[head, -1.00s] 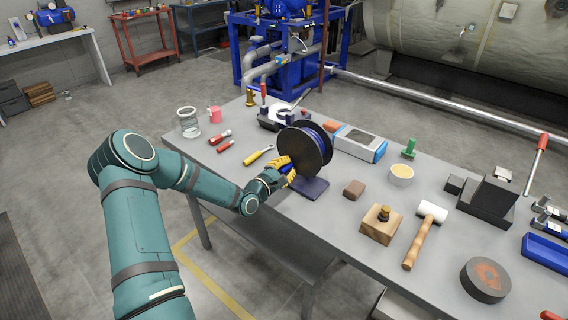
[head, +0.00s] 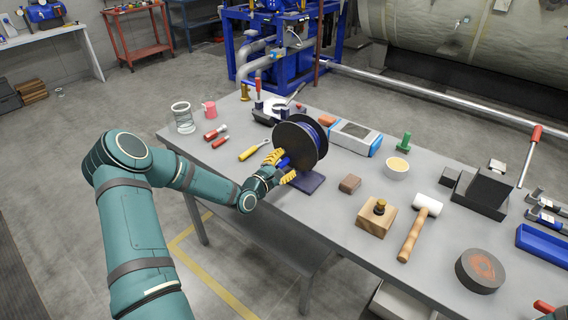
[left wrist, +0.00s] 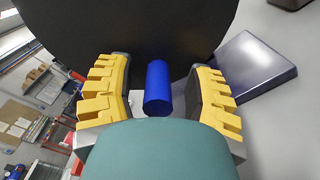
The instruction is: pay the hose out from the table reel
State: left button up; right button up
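The reel (head: 296,146) stands on the table (head: 330,215) with a large black flange facing me and blue hose (head: 316,127) wound behind it. Its dark base plate (head: 308,184) lies under it. My left gripper (head: 280,167), with yellow fingers, is at the reel's front lower left. In the left wrist view a short blue cylinder (left wrist: 158,88) sticks out in front of the black flange (left wrist: 190,25), between the open fingers, with a gap on each side. I cannot tell whether it is the hose's end or a handle. My right gripper is not in view.
A yellow-handled screwdriver (head: 253,150), red-handled tools (head: 216,132) and a glass jar (head: 183,117) lie left of the reel. A blue-and-white box (head: 356,139), a brown block (head: 350,184) and a mallet (head: 420,225) are to its right. Bare tabletop lies in front of the base plate.

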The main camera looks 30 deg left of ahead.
pick_arm(q)
jog(key=shift+s, duration=0.1)
jog(key=s, duration=1.1)
jog(key=shift+s+a, duration=0.4)
jog(key=shift+a, duration=0.05)
